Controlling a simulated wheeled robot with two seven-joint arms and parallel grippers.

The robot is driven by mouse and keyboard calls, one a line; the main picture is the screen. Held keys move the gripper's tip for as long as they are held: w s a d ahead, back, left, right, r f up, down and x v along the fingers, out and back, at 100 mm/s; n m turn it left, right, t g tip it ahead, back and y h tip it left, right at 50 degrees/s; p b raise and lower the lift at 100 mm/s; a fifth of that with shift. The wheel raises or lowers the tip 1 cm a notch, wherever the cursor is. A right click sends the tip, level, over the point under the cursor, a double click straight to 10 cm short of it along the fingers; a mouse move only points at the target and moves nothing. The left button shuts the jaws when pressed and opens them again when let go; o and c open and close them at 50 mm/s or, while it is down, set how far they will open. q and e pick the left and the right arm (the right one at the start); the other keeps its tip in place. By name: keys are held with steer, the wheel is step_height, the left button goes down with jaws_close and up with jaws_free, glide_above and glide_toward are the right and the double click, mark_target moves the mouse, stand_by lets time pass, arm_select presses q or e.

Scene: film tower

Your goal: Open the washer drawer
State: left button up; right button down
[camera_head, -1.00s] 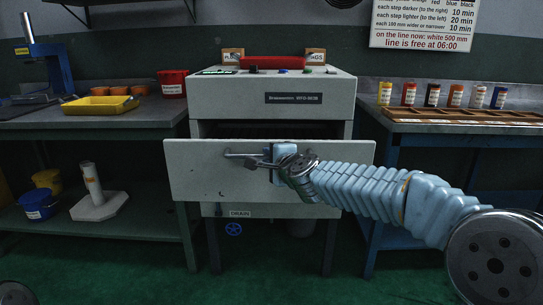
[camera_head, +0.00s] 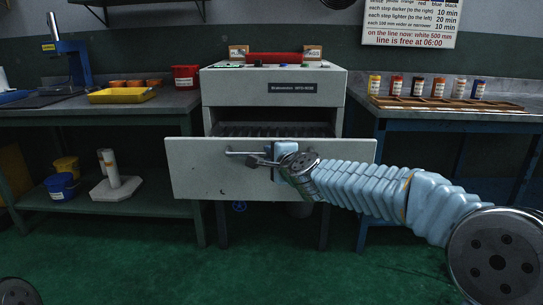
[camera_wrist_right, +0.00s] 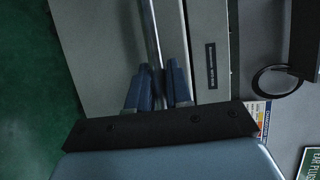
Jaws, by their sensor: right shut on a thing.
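The washer (camera_head: 222,92) is a pale grey cabinet in the middle of the head view. Its drawer (camera_head: 205,182) stands out toward me, with a dark ribbed interior showing behind the top edge of its front. The drawer's metal bar handle (camera_head: 238,153) runs across the upper front. My right gripper (camera_head: 266,160) is at the handle, partly hidden by my own wrist in the head view. In the right wrist view the blue fingers (camera_wrist_right: 158,82) are closed around the bar (camera_wrist_right: 153,35). My left gripper is not in view.
A left bench (camera_head: 150,112) holds a yellow tray (camera_head: 120,96) and a red bin (camera_head: 186,77). A right bench (camera_head: 440,113) holds several small bottles and a wooden rack (camera_head: 450,104). Green floor (camera_head: 270,260) is clear in front of the drawer.

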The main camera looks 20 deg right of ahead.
steer(key=c, duration=1.1)
jaws_free()
steer(key=p+v, duration=0.2)
steer(key=v, duration=1.1)
steer(key=shift+s, duration=0.4)
steer(key=shift+f, duration=0.1)
